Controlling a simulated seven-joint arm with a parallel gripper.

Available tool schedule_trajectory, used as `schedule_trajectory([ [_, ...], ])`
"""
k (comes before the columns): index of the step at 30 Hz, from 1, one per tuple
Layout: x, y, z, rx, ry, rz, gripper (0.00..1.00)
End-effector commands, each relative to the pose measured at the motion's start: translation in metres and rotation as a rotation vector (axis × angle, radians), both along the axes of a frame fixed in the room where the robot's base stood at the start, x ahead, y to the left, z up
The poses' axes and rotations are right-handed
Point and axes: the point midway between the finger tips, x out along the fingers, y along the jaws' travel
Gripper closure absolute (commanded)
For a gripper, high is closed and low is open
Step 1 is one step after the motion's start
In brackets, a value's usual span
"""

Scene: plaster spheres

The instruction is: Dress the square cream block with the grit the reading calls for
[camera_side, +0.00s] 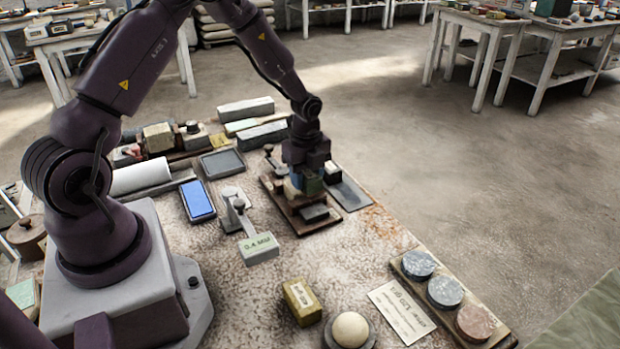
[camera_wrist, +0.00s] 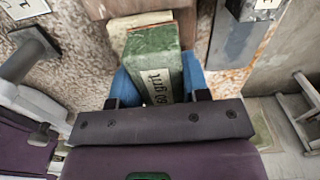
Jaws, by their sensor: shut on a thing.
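My gripper (camera_side: 308,180) is low over a brown wooden fixture (camera_side: 312,226) on the bench. In the wrist view its blue fingers (camera_wrist: 158,84) are shut on a green grit block (camera_wrist: 152,50). The block's label ends in "80 grit"; its first part is hard to read. A cream block (camera_wrist: 128,22) shows partly just beyond the green block, mostly hidden by it; I cannot tell whether they touch. A small gauge-like stand (camera_side: 234,210) has a pale block lettered roughly "0.A. MID" (camera_side: 259,248) at its front.
A yellowish labelled block (camera_side: 302,301), a pale ball (camera_side: 350,329) on a dark dish and a written card (camera_side: 401,311) lie at the front. A wooden board with three round discs (camera_side: 445,292) is at right. A blue-topped tray (camera_side: 198,200) and grey blocks (camera_side: 246,108) sit behind.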

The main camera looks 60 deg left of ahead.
Motion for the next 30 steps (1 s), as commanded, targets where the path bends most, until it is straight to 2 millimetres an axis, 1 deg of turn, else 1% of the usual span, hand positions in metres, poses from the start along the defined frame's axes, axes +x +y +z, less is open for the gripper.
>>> schedule_trajectory([
  [5, -0.001, 0.007, -0.001, 0.001, 0.003, 0.001, 0.84],
  [12, -0.002, 0.023, 0.001, 0.001, 0.003, 0.002, 0.84],
  [14, -0.002, 0.024, 0.001, 0.001, 0.003, 0.001, 0.84],
  [23, -0.001, 0.022, 0.000, 0.001, 0.001, -0.001, 0.84],
  [30, 0.000, 0.008, 0.001, 0.001, 0.000, -0.003, 0.84],
])
